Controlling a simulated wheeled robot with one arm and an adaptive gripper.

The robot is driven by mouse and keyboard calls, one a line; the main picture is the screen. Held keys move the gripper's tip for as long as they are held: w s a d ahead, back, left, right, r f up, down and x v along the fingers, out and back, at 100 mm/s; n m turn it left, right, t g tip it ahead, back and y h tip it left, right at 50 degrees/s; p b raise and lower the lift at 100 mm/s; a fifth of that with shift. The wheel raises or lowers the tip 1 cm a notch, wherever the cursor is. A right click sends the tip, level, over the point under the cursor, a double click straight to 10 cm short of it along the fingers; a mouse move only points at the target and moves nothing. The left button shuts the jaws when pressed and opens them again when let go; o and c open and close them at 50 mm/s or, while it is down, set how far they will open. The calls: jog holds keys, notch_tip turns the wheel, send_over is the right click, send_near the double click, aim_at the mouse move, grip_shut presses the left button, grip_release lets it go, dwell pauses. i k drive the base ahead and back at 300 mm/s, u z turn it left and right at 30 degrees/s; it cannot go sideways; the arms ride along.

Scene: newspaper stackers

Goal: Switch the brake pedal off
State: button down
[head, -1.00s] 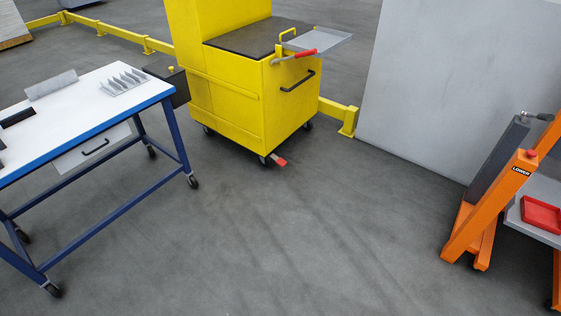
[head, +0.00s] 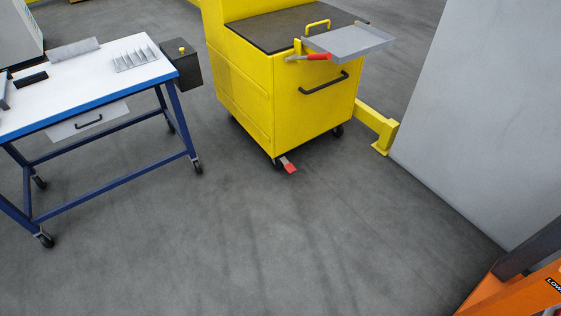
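A red brake pedal (head: 289,168) sticks out low at the front caster of the yellow cart (head: 290,118), just above the floor. It appears tilted downward, but it is too small to tell its setting for sure. The cart stands on dark casters and has a black handle on its front face. A red-handled lever (head: 318,56) sits higher up, beside a grey tray (head: 350,43) at the cart's top edge. My gripper is not in view.
A white-topped table (head: 85,83) with blue legs on casters stands at the left. A grey wall panel (head: 480,110) and yellow rail (head: 372,122) are at the right. An orange lift frame (head: 515,295) fills the lower right corner. The floor (head: 250,240) before the cart is clear.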

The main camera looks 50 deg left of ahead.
aim_at(289, 167)
jog(key=u, duration=0.65)
jog(key=i, duration=1.15)
jog(key=u, duration=2.1)
jog(key=i, duration=0.95)
jog(key=u, duration=0.95)
jog(key=i, duration=0.5)
jog(key=u, duration=0.15)
